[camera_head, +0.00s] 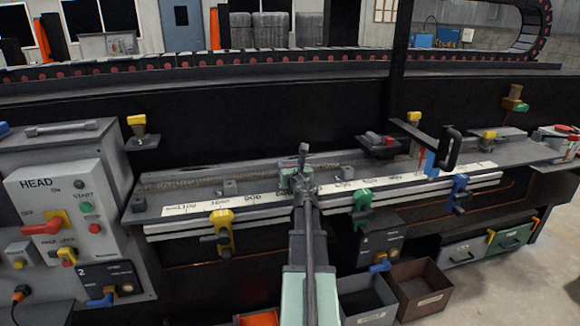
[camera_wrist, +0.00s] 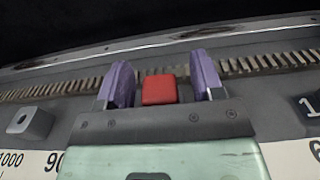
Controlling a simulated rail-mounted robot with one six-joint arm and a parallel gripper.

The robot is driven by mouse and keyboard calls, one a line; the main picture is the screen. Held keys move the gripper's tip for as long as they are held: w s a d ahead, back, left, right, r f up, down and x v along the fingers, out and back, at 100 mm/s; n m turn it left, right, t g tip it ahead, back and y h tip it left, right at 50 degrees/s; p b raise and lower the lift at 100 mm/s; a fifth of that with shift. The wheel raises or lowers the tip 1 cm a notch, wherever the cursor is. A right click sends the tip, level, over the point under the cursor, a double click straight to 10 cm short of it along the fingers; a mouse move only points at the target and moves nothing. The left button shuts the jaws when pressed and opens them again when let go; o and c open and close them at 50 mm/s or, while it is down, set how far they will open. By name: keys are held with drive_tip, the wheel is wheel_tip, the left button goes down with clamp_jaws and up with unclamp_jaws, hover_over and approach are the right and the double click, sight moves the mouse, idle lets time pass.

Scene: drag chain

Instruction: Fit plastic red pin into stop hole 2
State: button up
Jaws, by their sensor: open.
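My gripper (camera_wrist: 161,80) has two purple fingers and is open in the wrist view. A red square-topped piece (camera_wrist: 160,89), which looks like the red pin, sits between the fingers with a gap on each side. In the head view my arm hides the red piece, and my gripper (camera_head: 297,178) is over the middle of the rail. A grey stop block with a dark hole (camera_wrist: 30,122) stands to the left of the gripper in the wrist view. Grey blocks also stand on the rail left (camera_head: 231,187) and right (camera_head: 346,171) of my gripper in the head view. I cannot tell which one is stop 2.
A numbered white scale (camera_head: 220,207) runs along the rail's front. Yellow (camera_head: 222,228), green (camera_head: 361,205) and blue (camera_head: 459,192) clamps hang on its front edge. A black handle (camera_head: 448,148) rises at the right. A toothed rack (camera_wrist: 60,88) runs behind the gripper.

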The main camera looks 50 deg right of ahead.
drive_tip(key=v, duration=1)
drive_tip(key=shift+a, duration=0.1)
drive_tip(key=s+d+f+m+g+h, duration=0.15)
drive_tip(key=s+m+g, duration=0.25)
drive_tip(key=m, duration=0.5)
drive_tip(key=s+d+m+g+h, duration=0.3)
drive_tip(key=s+m+g, duration=0.1)
drive_tip(key=m, duration=0.4)
wheel_tip(320, 180, down, 3)
drive_tip(key=a+m+g+y, duration=0.2)
drive_tip(key=a+m+g, duration=0.1)
drive_tip(key=m, duration=0.4)
drive_tip(key=w+a+f+m+g+y+p, duration=0.1)
drive_tip(key=w+a+f+m+y, duration=0.25)
drive_tip(key=a, duration=0.55)
drive_tip(key=w+a+f+m+g+y+p, duration=0.1)
drive_tip(key=w+a+f+m+y, duration=0.2)
drive_tip(key=a, duration=0.7)
drive_tip(key=w+a+f+m+y, duration=0.2)
drive_tip(key=w+a+f+y, duration=0.15)
drive_tip(key=a, duration=0.55)
drive_tip(key=w+a+r+n+g+y+p, duration=0.1)
drive_tip(key=a+n+y, duration=0.3)
drive_tip(key=a, duration=1.9)
drive_tip(key=shift+w+a+p, duration=0.25)
drive_tip(key=shift+a+p, duration=0.1)
drive_tip(key=shift+a, duration=0.05)
